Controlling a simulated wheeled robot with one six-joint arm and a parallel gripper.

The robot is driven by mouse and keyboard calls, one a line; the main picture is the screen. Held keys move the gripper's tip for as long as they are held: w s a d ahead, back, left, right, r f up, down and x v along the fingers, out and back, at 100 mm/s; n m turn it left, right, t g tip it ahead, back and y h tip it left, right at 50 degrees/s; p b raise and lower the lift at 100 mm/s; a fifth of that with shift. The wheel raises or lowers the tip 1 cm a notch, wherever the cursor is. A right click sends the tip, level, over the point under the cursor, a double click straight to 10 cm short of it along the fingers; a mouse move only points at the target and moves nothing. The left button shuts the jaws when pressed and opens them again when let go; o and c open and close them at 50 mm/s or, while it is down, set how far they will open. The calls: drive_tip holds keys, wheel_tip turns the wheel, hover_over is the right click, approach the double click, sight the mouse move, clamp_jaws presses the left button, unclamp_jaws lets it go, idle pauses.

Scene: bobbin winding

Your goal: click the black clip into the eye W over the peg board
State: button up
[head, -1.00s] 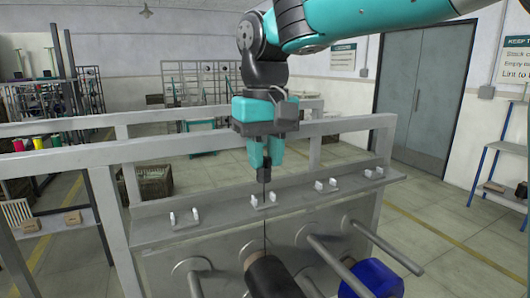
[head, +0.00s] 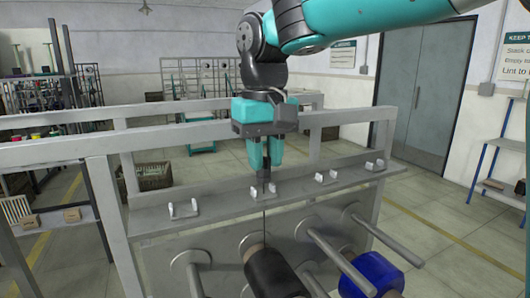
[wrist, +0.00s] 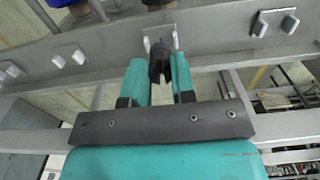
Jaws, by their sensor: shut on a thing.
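My gripper (head: 264,166) is shut on the black clip (wrist: 159,62), which hangs between the two teal fingers. In the head view the clip (head: 264,184) sits at the second white eye from the left (head: 256,195) on the grey ledge. Its lower end appears level with the prongs; I cannot tell whether it is seated between them. In the wrist view the eye's prongs (wrist: 175,40) show just beyond the clip, which partly hides them. No letter is readable on any eye. A thin dark thread runs down from the clip to a black bobbin (head: 272,272).
Other white-pronged eyes stand on the ledge, to the left (head: 183,209) and right (head: 327,177). Below, grey pegs (head: 338,262) stick out of the board, and a blue bobbin (head: 383,272) is on one. A grey frame rail (head: 180,141) runs behind my gripper.

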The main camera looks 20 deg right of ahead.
drive_tip(key=shift+f+b, duration=0.65)
drive_tip(key=shift+f, duration=0.45)
drive_tip(key=o, duration=0.9)
drive_tip(key=shift+r, duration=0.15)
wheel_tip(320, 180, up, 17)
drive_tip(key=shift+r+b, duration=0.1)
drive_tip(key=shift+b, duration=0.2)
